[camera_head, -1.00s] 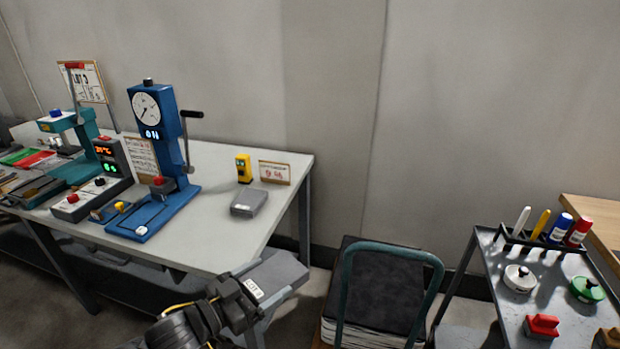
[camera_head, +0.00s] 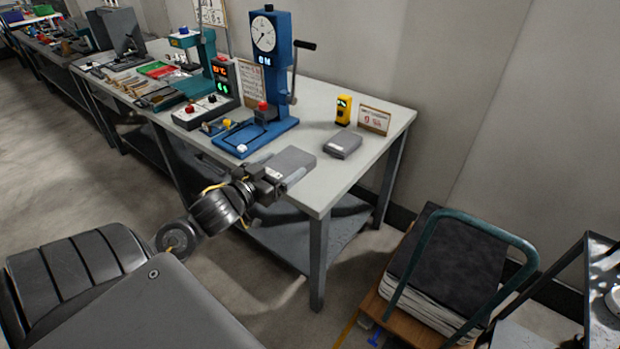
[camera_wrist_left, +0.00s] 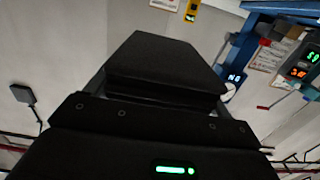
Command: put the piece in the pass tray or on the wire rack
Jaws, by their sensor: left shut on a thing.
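My left gripper (camera_head: 280,180) is shut on a grey block-like piece (camera_head: 292,159), held near the front edge of the white-topped table (camera_head: 330,185). In the left wrist view the piece (camera_wrist_left: 165,65) looks dark and sits between the fingers. A similar flat grey piece (camera_head: 343,146) lies on the table near its right end. Green (camera_head: 155,68) and red flat items lie farther left on the table; I cannot tell whether either is the pass tray. I cannot make out a wire rack. My right gripper is out of view.
A blue press with a dial (camera_head: 264,35) and a control box (camera_head: 207,110) stand on the table. A yellow device (camera_head: 344,108) and a small sign (camera_head: 374,120) stand behind the loose piece. A cart with a black-covered stack (camera_head: 450,265) is at right, beside a grey shelf unit (camera_head: 600,290).

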